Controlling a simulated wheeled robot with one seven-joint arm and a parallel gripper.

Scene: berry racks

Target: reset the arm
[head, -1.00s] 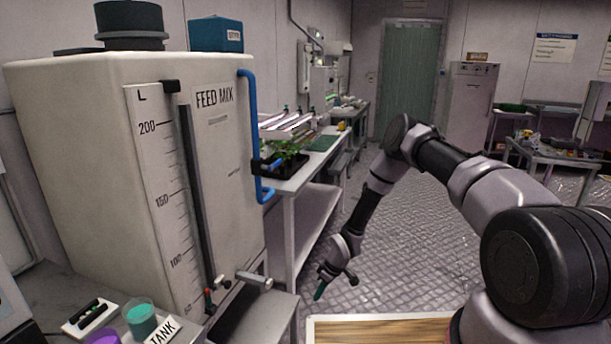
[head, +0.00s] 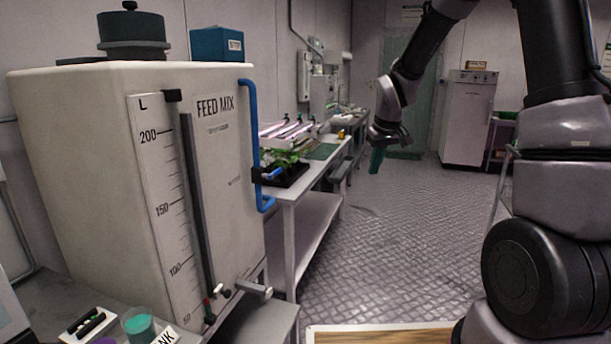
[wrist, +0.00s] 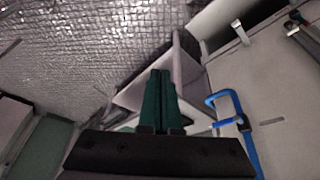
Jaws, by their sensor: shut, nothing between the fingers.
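My gripper (head: 376,160) hangs in the air over the open floor in the head view, its green fingers pointing down. It is to the right of the long bench and clear of it. In the wrist view my gripper (wrist: 161,74) shows its two green fingers side by side and touching, with nothing between them. My arm is raised on the right side of the head view, its upper links running out of the top of the picture.
A white FEED MIX tank (head: 75,150) with a blue pipe (head: 250,130) fills the left. Behind it, a bench (head: 300,182) carries a black plant tray (head: 287,176). A wooden-topped surface (head: 380,336) is at the bottom. The patterned floor (head: 400,250) is free.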

